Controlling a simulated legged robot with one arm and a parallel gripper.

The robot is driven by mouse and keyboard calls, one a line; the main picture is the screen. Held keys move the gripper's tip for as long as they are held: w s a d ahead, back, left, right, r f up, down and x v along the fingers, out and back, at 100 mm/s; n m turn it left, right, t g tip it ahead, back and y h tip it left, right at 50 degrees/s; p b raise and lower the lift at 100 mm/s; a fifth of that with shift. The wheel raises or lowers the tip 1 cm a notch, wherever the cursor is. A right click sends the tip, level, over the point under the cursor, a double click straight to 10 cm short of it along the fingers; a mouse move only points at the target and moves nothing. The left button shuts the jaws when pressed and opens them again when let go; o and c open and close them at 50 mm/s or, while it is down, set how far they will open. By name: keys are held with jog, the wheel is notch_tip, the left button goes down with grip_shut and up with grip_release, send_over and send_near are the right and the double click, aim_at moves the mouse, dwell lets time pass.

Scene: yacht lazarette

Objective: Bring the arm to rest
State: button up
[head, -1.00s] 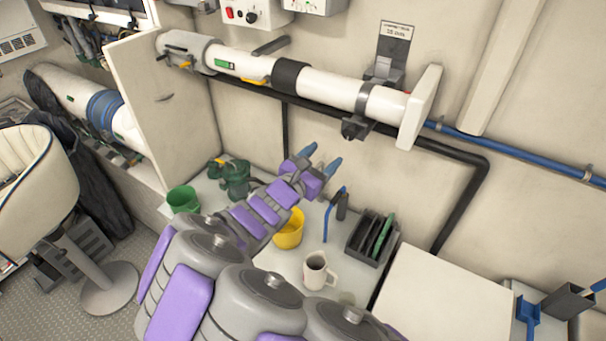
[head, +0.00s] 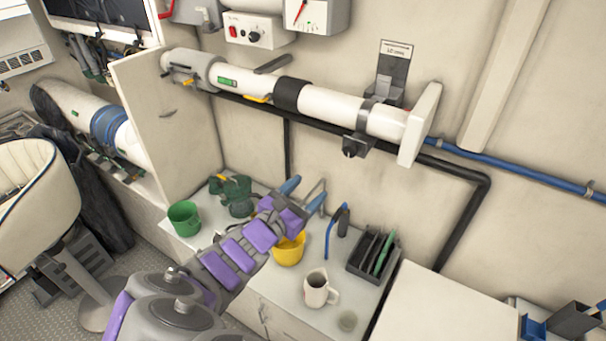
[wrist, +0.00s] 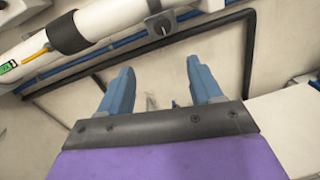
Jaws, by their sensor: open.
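My gripper (head: 303,194) has blue fingers and is open and empty. In the head view it is above the back part of the white counter (head: 285,285), with the wall behind it. My purple and grey arm reaches up to it from the bottom of the picture. In the wrist view the two fingers of my gripper (wrist: 163,88) stand wide apart, with only wall, pipes and small blurred items beyond them. The yellow cup (head: 288,250) is partly hidden behind my arm.
A green cup (head: 184,217) and a green fitting (head: 232,194) stand left of my arm. A white mug (head: 318,290) and a dark rack (head: 374,254) stand to the right. A large white tube (head: 340,104) runs along the wall above. A cream chair (head: 35,195) is at far left.

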jog(key=s+d+f+m+g+h+b, duration=0.1)
jog(key=s+d+m+g+b, duration=0.1)
jog(key=s+d+m+g, duration=0.55)
jog(key=s+d+f+m+g+h+b, duration=0.2)
jog(key=s+d+m, duration=0.15)
jog(key=d, duration=0.75)
jog(key=s+d+f+m+g+y+b, duration=0.3)
jog(key=s+d+f+m+g+y, duration=0.15)
jog(key=s+m, duration=0.45)
jog(key=s+a+f+m+g+y+b, duration=0.2)
jog(key=s+a+f+m+y+b, duration=0.2)
jog(key=s+a+y, duration=0.5)
jog(key=s+a+f+m, duration=0.2)
jog(key=s, duration=0.3)
jog(key=shift+f+m, duration=0.3)
jog(key=shift+f, duration=0.05)
